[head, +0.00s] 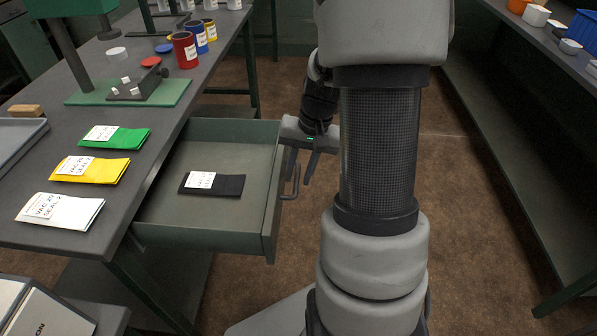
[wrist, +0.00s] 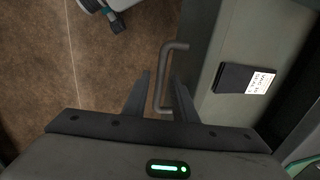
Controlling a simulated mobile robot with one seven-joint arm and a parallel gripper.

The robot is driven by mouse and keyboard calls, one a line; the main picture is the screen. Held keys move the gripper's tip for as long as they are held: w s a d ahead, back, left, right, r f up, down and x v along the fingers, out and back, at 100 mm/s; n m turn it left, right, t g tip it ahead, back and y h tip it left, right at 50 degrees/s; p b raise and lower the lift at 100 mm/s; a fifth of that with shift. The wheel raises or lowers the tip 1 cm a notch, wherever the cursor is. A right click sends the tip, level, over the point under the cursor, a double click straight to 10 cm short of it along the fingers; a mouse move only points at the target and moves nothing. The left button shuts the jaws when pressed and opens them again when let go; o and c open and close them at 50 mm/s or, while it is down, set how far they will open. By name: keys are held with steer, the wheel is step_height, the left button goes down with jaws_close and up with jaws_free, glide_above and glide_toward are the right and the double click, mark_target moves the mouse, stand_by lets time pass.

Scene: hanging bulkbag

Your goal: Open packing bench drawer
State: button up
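The packing bench drawer (head: 205,220) is pulled well out from under the bench top, its inside in plain view. A black pouch (head: 228,186) with a white label lies in it. The drawer's bar handle (head: 295,184) is on its front face; it also shows in the wrist view (wrist: 158,82). My gripper (head: 300,172) is at the drawer front, fingers pointing down and apart. In the wrist view the handle's near end appears between the two fingers, with gaps beside it. I cannot tell how deep the handle sits between them.
The bench top (head: 150,195) holds green, yellow and white pouches (head: 92,169), a green-based device (head: 130,92) and several cans (head: 185,50). Another bench (head: 545,40) stands on the right. The brown floor (head: 460,190) between them is clear, apart from my base.

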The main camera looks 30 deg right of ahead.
steer(key=shift+r, duration=0.1)
step_height(320, 180, up, 17)
steer(key=s+d+p, duration=0.2)
steer(key=d+p, duration=0.1)
steer(key=p, duration=0.1)
steer(key=shift+p, duration=0.4)
steer(key=shift+a, duration=0.1)
